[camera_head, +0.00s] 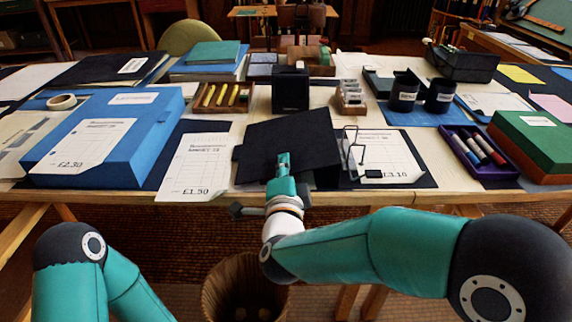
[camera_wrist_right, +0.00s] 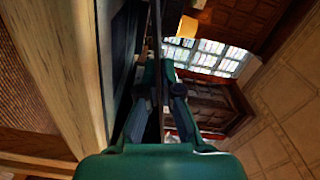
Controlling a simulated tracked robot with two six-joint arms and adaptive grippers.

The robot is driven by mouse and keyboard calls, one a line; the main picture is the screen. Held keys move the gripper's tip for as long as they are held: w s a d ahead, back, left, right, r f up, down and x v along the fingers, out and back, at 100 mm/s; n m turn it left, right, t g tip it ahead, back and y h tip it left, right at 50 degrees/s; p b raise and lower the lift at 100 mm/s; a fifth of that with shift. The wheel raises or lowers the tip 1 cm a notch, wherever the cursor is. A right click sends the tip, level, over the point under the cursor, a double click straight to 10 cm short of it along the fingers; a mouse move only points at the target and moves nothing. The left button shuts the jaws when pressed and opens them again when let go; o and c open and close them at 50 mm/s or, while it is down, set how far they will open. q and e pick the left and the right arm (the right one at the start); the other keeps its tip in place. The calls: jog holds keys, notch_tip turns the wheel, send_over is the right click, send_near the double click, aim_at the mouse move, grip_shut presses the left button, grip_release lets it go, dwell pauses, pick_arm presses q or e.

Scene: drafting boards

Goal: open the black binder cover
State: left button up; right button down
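The black binder cover (camera_head: 288,140) is tilted up off the table at the middle front, its near edge raised. My right gripper (camera_head: 283,163) is at that near edge. In the right wrist view the cover (camera_wrist_right: 157,28) shows edge-on as a thin dark strip running between the fingertips of my right gripper (camera_wrist_right: 158,72), which is closed on it. Metal binder rings (camera_head: 350,150) stand at the cover's right, beside a white sheet (camera_head: 390,158) on a dark backing. My left arm shows at lower left; its gripper is out of view.
A blue box (camera_head: 150,135) and a white price sheet (camera_head: 196,165) lie to the left. A purple marker tray (camera_head: 480,172) and a green box (camera_head: 535,140) are to the right. A black holder (camera_head: 290,90) stands just behind the cover. A basket (camera_head: 245,290) is below the table edge.

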aim_at(283, 148)
jog(key=shift+d, duration=0.15)
jog(key=shift+a+b, duration=0.2)
jog(key=shift+b, duration=0.1)
notch_tip(283, 148, up, 2)
jog(key=m+b, duration=0.2)
jog(key=shift+a+r+m, duration=0.1)
jog(key=shift+a+m, duration=0.05)
jog(key=shift+m, duration=0.15)
notch_tip(283, 148, up, 2)
jog(key=shift+r+m+b, duration=0.2)
jog(key=shift+m+b, duration=1)
jog(key=shift+b, duration=0.05)
jog(key=shift+d+r+m+b, duration=0.3)
jog(key=shift+r+m+b, duration=0.15)
jog(key=shift+r+m, duration=0.4)
jog(key=shift+d+r+m+b, duration=0.3)
jog(key=shift+r+m+b, duration=0.15)
jog(key=shift+r+m, duration=0.35)
